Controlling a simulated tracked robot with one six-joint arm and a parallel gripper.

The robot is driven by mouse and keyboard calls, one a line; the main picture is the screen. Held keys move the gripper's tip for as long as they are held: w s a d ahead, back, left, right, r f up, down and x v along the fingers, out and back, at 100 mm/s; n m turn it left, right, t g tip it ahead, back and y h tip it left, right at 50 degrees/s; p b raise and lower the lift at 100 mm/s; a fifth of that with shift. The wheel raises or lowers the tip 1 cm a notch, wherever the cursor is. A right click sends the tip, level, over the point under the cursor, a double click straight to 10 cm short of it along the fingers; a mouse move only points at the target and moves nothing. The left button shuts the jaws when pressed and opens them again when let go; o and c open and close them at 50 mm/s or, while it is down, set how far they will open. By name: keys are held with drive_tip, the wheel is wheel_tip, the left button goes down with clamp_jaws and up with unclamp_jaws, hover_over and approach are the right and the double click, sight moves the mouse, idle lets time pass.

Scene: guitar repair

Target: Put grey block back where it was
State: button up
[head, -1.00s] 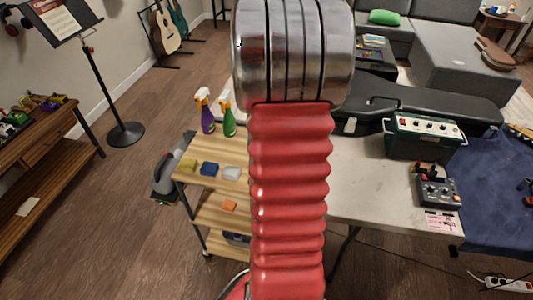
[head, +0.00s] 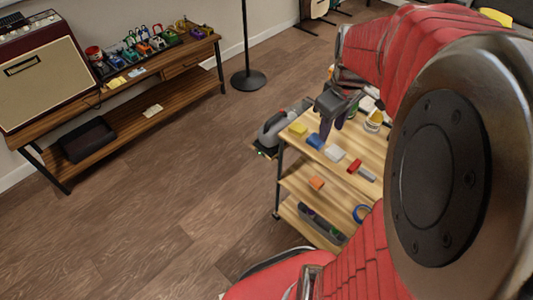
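A light grey block (head: 335,152) lies on the wooden top of the cart (head: 298,146), in a row with a yellow block (head: 298,129) and a blue block (head: 315,141). My gripper (head: 335,115) hangs above the back left part of the cart top, behind the row of blocks and apart from the grey block as far as I can see. It is small and dark in this view, and I cannot tell whether its fingers are open or shut. My own red arm hides the cart's right side.
A red and grey item (head: 361,170) lies right of the grey block. An orange block (head: 316,183) is on the middle shelf. A sideboard (head: 149,85) with pedals and an amplifier (head: 38,67) is at left. The floor between is clear.

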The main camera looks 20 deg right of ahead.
drive_tip(key=s+a+r+m+t, duration=0.1)
drive_tip(key=s+a+r+t, duration=0.1)
drive_tip(key=a, duration=0.8)
drive_tip(key=s+a+r+m+t+y, duration=0.1)
drive_tip(key=s+a+r, duration=0.3)
drive_tip(key=a, duration=0.7)
drive_tip(key=shift+s+m+t, duration=0.4)
drive_tip(key=shift+s, duration=0.2)
drive_tip(key=shift+a+r, duration=0.1)
